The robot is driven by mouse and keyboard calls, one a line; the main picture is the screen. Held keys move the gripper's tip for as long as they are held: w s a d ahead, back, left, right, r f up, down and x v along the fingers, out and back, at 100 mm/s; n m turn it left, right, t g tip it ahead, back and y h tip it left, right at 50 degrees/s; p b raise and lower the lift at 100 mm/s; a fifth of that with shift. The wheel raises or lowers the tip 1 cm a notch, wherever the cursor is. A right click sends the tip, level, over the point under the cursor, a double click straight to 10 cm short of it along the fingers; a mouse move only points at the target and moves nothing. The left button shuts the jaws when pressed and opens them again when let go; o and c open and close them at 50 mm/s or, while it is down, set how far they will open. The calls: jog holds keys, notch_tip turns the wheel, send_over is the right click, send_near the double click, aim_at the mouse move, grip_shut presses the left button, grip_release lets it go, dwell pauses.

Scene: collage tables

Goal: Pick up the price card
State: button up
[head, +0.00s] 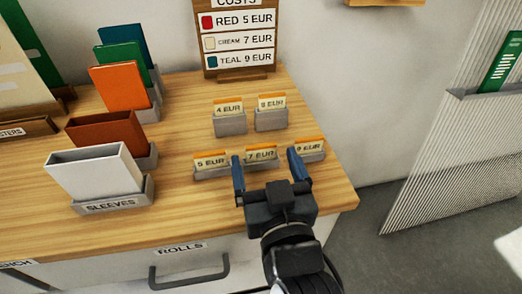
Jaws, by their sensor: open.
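Several cream price cards with orange top edges stand in grey holders at the table's right. In front are the 5 EUR card (210,161), the 7 EUR card (261,153) and a card that seems to read 9 EUR (309,147). Behind them stand the 4 EUR card (228,107) and one that looks like 8 EUR (272,102). My gripper (266,158) is open and empty. Its blue fingers appear on either side of the 7 EUR card in this view; I cannot tell their height or distance from it. The 7 EUR card's holder is partly hidden.
A wooden price board (240,45) lists red 5, cream 7 and teal 9 EUR. Coloured sleeves (123,85) stand in holders at left, with a white sleeve (95,172) in front. A drawer handle (189,274) is below. A ribbed panel (450,130) stands right.

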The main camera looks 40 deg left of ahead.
jog(key=shift+x, duration=1.05)
jog(key=c, duration=1.1)
jog(key=shift+r, duration=0.15)
